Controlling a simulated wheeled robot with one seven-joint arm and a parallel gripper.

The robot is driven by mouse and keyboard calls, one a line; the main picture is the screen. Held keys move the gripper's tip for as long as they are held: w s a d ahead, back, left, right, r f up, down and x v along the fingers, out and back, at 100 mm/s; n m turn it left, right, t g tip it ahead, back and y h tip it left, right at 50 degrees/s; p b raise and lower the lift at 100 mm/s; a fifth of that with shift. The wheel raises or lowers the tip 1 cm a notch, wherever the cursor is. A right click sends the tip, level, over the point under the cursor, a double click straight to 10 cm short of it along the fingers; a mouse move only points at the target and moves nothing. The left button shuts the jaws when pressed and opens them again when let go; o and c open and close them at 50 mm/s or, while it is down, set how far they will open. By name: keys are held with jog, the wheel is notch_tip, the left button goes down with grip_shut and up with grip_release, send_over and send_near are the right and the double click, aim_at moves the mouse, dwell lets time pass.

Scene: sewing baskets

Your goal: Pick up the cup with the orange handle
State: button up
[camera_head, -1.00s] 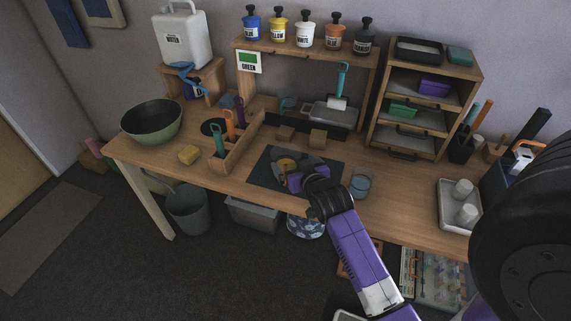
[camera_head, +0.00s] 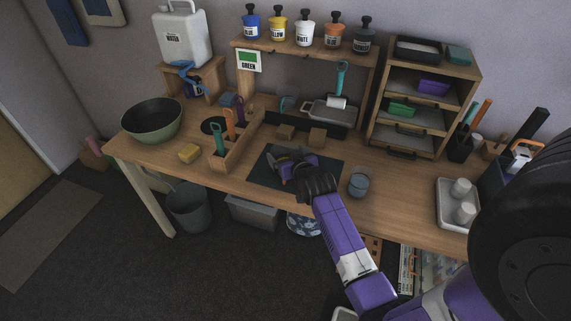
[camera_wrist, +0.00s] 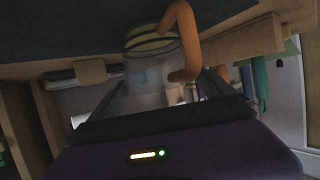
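The cup (camera_wrist: 150,42) shows at the top of the wrist view, with yellow and dark bands near one end and a thick orange handle (camera_wrist: 184,40) on its right. Its lower part in the picture looks translucent. My gripper (camera_wrist: 162,82) is open, and its two dark fingers point toward the cup, one on each side of its body. I cannot tell whether they touch it. In the head view my gripper (camera_head: 278,165) is low over the dark mat (camera_head: 322,174) on the workbench, and it hides most of the cup there.
A glass of bluish liquid (camera_head: 359,184) stands right of my gripper. A white tray (camera_head: 444,211) is at the right.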

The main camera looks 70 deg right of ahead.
jog(key=c, duration=0.8)
jog(key=shift+r, duration=0.25)
